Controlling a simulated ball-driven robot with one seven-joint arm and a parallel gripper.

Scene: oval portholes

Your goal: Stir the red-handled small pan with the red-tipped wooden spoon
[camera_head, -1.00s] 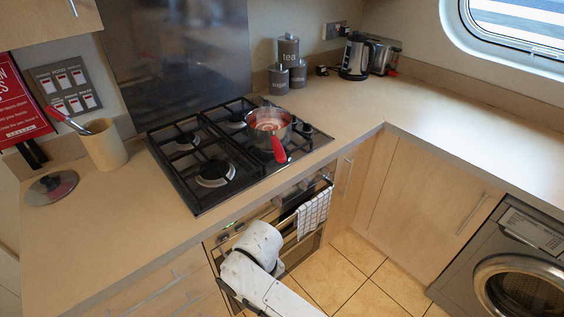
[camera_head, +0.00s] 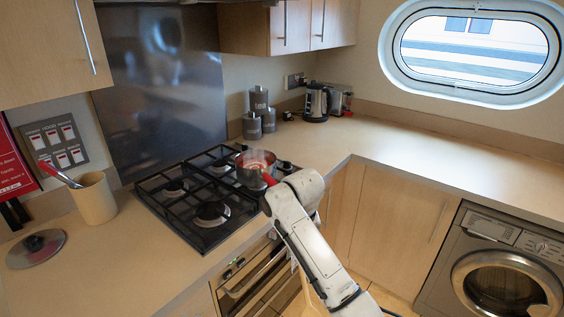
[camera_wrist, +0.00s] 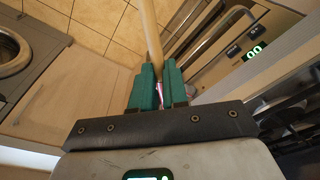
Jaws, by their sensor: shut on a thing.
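The small pan (camera_head: 254,168) sits on the right side of the hob with reddish contents. Its red handle (camera_head: 268,179) points towards the front and is partly covered by my arm. In the wrist view my gripper (camera_wrist: 157,72) is shut on a pale wooden shaft, seemingly the wooden spoon (camera_wrist: 150,35), which extends away from the fingers over the floor. A bit of pink-red shows between the fingers. The spoon's far end is out of frame in the wrist view. My gripper is hidden in the head view.
The black gas hob (camera_head: 200,205) has raised grates. A beige pot (camera_head: 95,198) with a red-handled utensil and a glass lid (camera_head: 36,248) stand at the left. Canisters (camera_head: 259,103) and a kettle (camera_head: 317,102) stand at the back. The right worktop (camera_head: 440,160) is clear.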

